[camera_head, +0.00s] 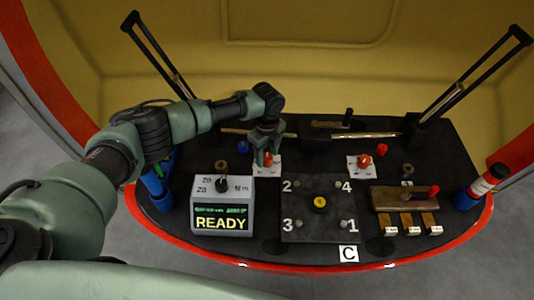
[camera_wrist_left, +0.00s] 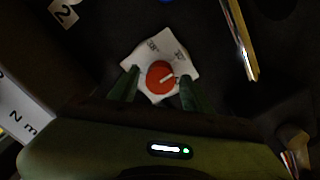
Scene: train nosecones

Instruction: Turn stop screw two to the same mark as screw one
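A red stop screw (camera_head: 267,159) stands on a white marked plate (camera_head: 261,172), partly hidden by my left gripper (camera_head: 267,148). In the left wrist view, my left gripper (camera_wrist_left: 158,88) is open, one finger each side of the red screw (camera_wrist_left: 158,79), with small gaps. A pale line on its head points right and slightly up. Small print on the white plate (camera_wrist_left: 147,57) is too small to read. The other red stop screw (camera_head: 364,160) stands on its own white plate to the right. My right gripper is out of view.
A box (camera_head: 221,184) with a dial and a READY display stands front left. A dark plate (camera_head: 311,228) numbered 1 to 4 carries a yellow centre. A brass block (camera_head: 398,203) with a red handle sits at right. Two rail arms (camera_head: 465,85) rise at the back corners.

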